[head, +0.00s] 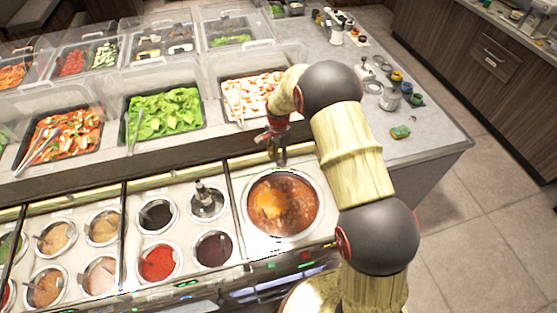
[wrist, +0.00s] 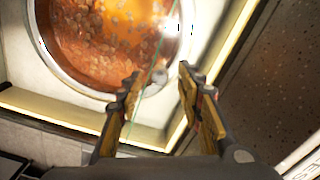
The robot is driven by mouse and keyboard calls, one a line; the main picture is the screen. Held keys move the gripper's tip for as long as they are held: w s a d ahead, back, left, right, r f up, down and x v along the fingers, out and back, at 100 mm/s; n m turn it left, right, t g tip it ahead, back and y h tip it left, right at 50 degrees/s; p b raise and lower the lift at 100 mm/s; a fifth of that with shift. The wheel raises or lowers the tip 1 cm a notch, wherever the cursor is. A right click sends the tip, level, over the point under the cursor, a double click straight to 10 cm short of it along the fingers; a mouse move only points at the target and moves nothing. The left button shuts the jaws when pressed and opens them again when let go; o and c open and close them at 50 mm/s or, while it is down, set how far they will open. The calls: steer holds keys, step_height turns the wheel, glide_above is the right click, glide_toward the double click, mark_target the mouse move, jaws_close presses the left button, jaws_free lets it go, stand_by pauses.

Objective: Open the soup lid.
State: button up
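The soup well (head: 284,205) is a round metal-rimmed pot of orange-red soup in the counter, in front of my arm. It also shows at the top left of the wrist view (wrist: 100,50). A thin greenish line, like a clear lid's edge, crosses the wrist view, with a small grey knob (wrist: 158,76) beside it. The rest of the lid is too clear to make out. My gripper (head: 278,155) points down at the well's back edge. In the wrist view its two fingers (wrist: 160,76) are apart, with the knob appearing between them; I cannot tell whether they touch it.
Sauce wells (head: 158,264) with ladles stand left of the soup. Behind are food trays under clear covers, including lettuce (head: 165,113) and a tray with tongs (head: 255,95). Small jars (head: 389,99) and a green packet (head: 400,132) are on the right counter. Floor is free at right.

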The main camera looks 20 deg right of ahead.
steer(key=shift+f, duration=0.75)
steer(key=c, duration=0.3)
jaws_close()
steer(key=shift+w, duration=0.1)
